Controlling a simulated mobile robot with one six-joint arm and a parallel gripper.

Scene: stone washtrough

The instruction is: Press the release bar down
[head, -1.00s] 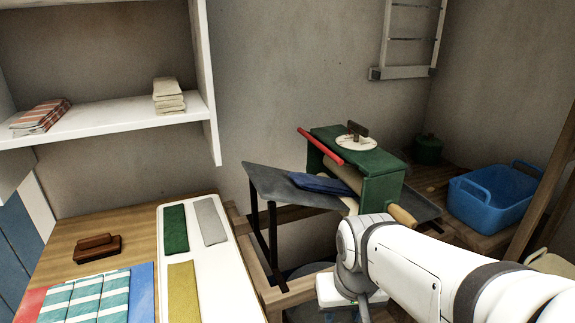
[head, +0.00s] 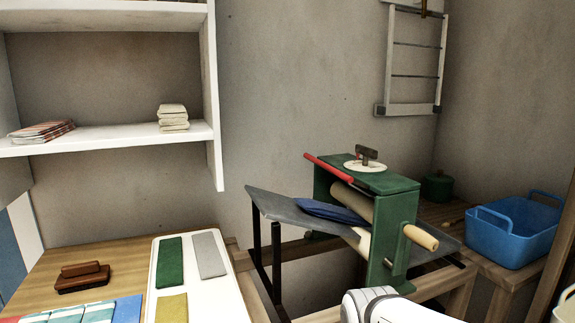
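The release bar looks to be the red bar (head: 336,168) along the top left edge of the green wringer (head: 395,222). It slants, with its far left end sticking out past the frame. The wringer has pale rollers (head: 352,203), a wooden crank handle (head: 420,237) and a round white dial with a brown T-handle (head: 366,160) on top. A dark blue cloth (head: 330,211) lies at the rollers on the grey sloping board. Part of my white arm shows at the bottom, below the wringer. My gripper is out of the picture, and nothing of mine touches the red bar.
A grey drain board (head: 285,208) slopes beside the wringer. A blue tub (head: 512,232) and green pot (head: 437,187) stand to the right. A white tray (head: 220,295) with coloured cloths and a brown brush (head: 82,277) lie on the left table. Space above the wringer is clear.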

